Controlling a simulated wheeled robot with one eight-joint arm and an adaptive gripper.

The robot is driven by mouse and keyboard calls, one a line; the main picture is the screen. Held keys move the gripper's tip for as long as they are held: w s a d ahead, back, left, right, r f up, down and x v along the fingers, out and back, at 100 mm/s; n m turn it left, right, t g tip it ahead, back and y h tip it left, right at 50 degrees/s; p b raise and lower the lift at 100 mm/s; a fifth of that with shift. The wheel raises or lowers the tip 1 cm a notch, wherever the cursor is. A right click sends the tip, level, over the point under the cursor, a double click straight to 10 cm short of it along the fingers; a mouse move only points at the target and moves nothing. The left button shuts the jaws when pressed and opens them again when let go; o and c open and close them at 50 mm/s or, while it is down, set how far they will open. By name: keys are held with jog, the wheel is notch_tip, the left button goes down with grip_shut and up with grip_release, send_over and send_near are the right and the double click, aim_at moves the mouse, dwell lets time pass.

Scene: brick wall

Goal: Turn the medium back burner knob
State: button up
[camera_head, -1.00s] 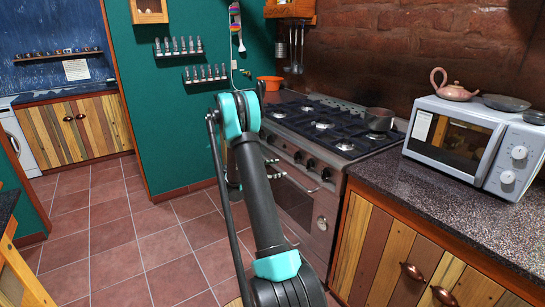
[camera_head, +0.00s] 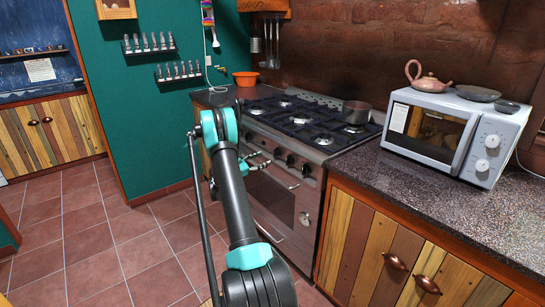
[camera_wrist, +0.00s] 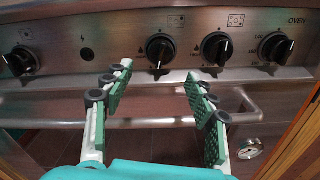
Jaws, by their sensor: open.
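The stove's front panel (camera_wrist: 120,42) fills the upper part of the wrist view. It carries a row of black knobs with small burner marks above them. One knob (camera_wrist: 160,50) sits straight ahead of my gripper, between the finger lines. A second knob (camera_wrist: 216,48) is right of it, and another (camera_wrist: 22,60) is at the far left. I cannot read which mark is the medium back burner. My gripper (camera_wrist: 160,76) is open and empty, its fingers spread just short of the panel and apart from the knobs. In the head view it is before the stove (camera_head: 262,210), partly behind my arm.
An oven knob (camera_wrist: 275,47) is at the right of the panel. The oven handle bar (camera_wrist: 160,122) runs below the knobs, near my fingers. A pot (camera_head: 356,112) stands on the hob. A microwave (camera_head: 430,135) stands on the counter. The tiled floor (camera_head: 90,240) at left is clear.

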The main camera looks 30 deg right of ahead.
aim_at(274, 155)
jog(key=d, duration=0.7)
jog(key=shift+w+d, duration=0.25)
jog(key=c, duration=1.1)
jog(key=shift+c, duration=0.2)
